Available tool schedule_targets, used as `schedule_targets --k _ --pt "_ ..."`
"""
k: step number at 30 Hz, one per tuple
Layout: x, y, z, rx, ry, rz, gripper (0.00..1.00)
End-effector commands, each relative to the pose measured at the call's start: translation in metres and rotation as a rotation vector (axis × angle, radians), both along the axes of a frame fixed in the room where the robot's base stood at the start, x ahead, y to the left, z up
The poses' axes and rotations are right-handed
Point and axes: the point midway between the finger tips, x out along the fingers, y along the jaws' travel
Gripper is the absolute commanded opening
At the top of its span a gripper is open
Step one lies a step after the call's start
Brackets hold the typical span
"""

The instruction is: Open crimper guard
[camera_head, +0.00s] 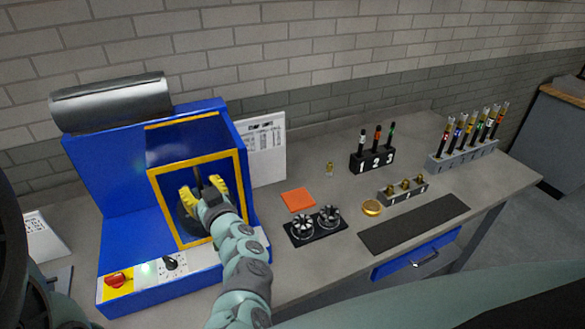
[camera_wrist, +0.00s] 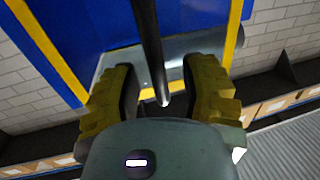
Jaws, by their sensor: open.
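The crimper (camera_head: 115,180) is a blue machine at the left of the bench. Its guard (camera_head: 195,162) is a yellow-edged frame on the front and looks closed. My gripper (camera_head: 204,187) is in front of the guard with its yellow fingers spread. In the wrist view, a black bar (camera_wrist: 147,40), which looks like the guard's handle, runs between the open fingers (camera_wrist: 163,88). I see gaps on both sides of the bar, and no finger clearly touches it. My arm and gripper hide the lower right of the guard.
A red switch (camera_head: 118,280) and a black knob (camera_head: 171,262) sit on the crimper's front panel. An orange square (camera_head: 298,200), a black holder with round parts (camera_head: 316,226) and a numbered black block (camera_head: 371,160) stand to the right.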

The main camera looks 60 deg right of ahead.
Motion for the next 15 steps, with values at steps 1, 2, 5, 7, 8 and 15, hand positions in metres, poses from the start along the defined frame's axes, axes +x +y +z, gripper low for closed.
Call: schedule_targets --k 1,2,5,7,8,15 --pt "0.0003 0.0003 0.0 0.0 0.0 0.001 0.46" --pt "0.0003 0.0003 0.0001 0.0 0.0 0.001 0.42" --pt "0.0002 0.0002 0.0001 0.0 0.0 0.001 0.32" --pt "0.0001 0.0002 0.0002 0.0 0.0 0.001 0.25" --pt "0.0001 0.0002 0.0002 0.0 0.0 0.0 0.22" --pt "-0.0001 0.0001 0.0003 0.0 -0.001 0.0 0.0"
